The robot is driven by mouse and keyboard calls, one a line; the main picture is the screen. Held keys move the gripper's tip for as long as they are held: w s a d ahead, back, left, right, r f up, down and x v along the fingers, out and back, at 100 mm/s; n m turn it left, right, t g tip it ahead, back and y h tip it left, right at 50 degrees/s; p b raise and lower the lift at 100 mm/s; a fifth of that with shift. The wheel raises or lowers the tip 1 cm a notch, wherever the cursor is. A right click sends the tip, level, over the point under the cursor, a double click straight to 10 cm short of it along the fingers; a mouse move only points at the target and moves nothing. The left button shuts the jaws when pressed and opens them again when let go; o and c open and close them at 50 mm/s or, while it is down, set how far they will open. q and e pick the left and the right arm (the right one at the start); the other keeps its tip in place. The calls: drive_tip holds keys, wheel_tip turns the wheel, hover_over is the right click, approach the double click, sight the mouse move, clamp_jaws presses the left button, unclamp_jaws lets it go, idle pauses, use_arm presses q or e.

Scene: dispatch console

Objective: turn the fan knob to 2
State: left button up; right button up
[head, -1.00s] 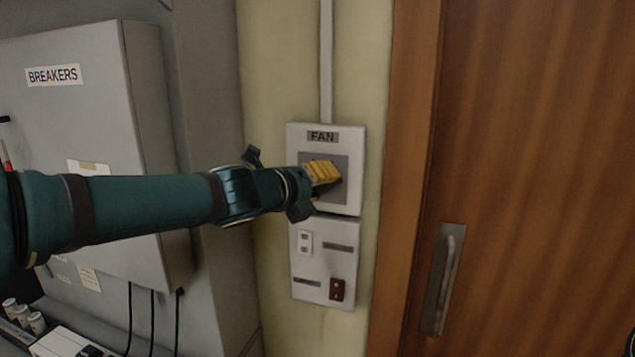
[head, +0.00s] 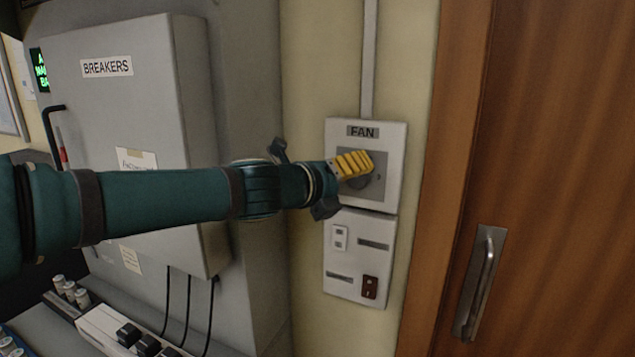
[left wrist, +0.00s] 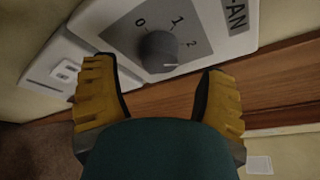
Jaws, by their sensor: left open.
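The fan panel (head: 394,140) is a white wall plate labelled FAN, with a grey square and a round grey knob (head: 357,182). In the left wrist view the knob (left wrist: 158,50) sits among the marks 0, 1 and 2. A small white line on its lower right edge points below the 2. My left gripper (left wrist: 165,95), with yellow ribbed fingers, is open and empty. Its fingers appear apart from the knob, lower in the wrist view. In the head view the left gripper (head: 353,164) covers the knob's upper part. My right gripper is not in view.
A switch plate (head: 358,265) is directly below the fan panel. A wooden door (head: 540,150) with a metal handle (head: 480,283) stands to the right. The grey breaker box (head: 125,110) juts out at left, behind my arm. Black cables (head: 188,310) hang under it.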

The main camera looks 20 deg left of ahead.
use_arm(q)
drive_tip(key=v, duration=0.8)
drive_tip(key=shift+s, duration=0.4)
drive_tip(key=shift+a+r, duration=0.1)
drive_tip(key=shift+r, duration=0.05)
drive_tip(key=w+d+f+n+g, duration=0.25)
drive_tip(key=f+n, duration=0.35)
drive_tip(key=f, duration=0.5)
drive_tip(key=w+d+f+n+g, duration=0.1)
drive_tip(key=d+f+n+g, duration=0.15)
drive_tip(key=f+n, duration=0.6)
drive_tip(key=w+d+f+n+g, duration=0.1)
drive_tip(key=d+f+n, duration=0.2)
drive_tip(key=f, duration=1.1)
drive_tip(key=s+d+f+n+g, duration=0.1)
drive_tip(key=s+f+n+g, duration=0.1)
drive_tip(key=s+f+n, duration=0.3)
drive_tip(key=s+d+f+n+g+y, duration=0.1)
drive_tip(key=s+f+n, duration=0.3)
drive_tip(key=f, duration=0.7)
drive_tip(key=s+d+f+n+g, duration=0.1)
drive_tip(key=s+f+n+g, duration=0.2)
drive_tip(key=s+f+n, duration=0.2)
wheel_tip(320, 180, down, 4)
drive_tip(key=shift+s+f+n+g+y+b, duration=0.1)
drive_tip(key=shift+s+n+g+y+b, duration=0.25)
drive_tip(key=shift+s, duration=0.9)
